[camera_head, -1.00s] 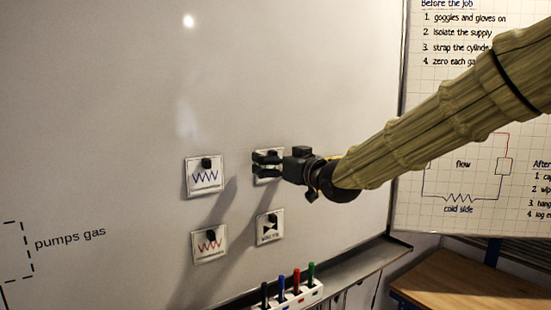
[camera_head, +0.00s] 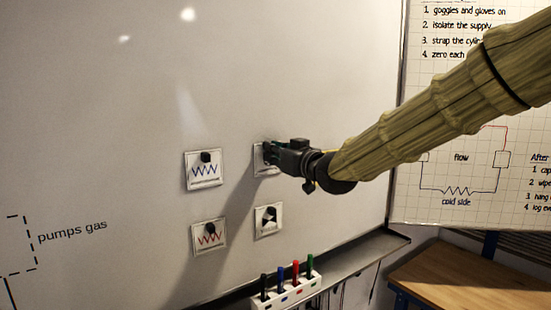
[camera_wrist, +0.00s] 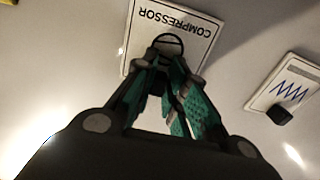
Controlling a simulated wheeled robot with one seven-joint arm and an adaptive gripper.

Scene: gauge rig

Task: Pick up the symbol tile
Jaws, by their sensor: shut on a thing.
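The symbol tile held by my gripper is a white square reading COMPRESSOR (camera_wrist: 200,40), seen upside down in the wrist view. In the head view this tile (camera_head: 258,164) is mostly hidden behind my gripper (camera_head: 272,153) and is on or very near the whiteboard. In the wrist view my gripper (camera_wrist: 170,62) is shut at the tile's dark round knob, with green finger pads on both sides. Whether the tile touches the board cannot be told.
A blue zigzag tile (camera_head: 204,173) is to the left, a red zigzag tile (camera_head: 208,238) lower left, and a black-symbol tile (camera_head: 268,219) below. A marker tray (camera_head: 291,291) holds several pens under the whiteboard (camera_head: 100,110). A dashed outline is at far left.

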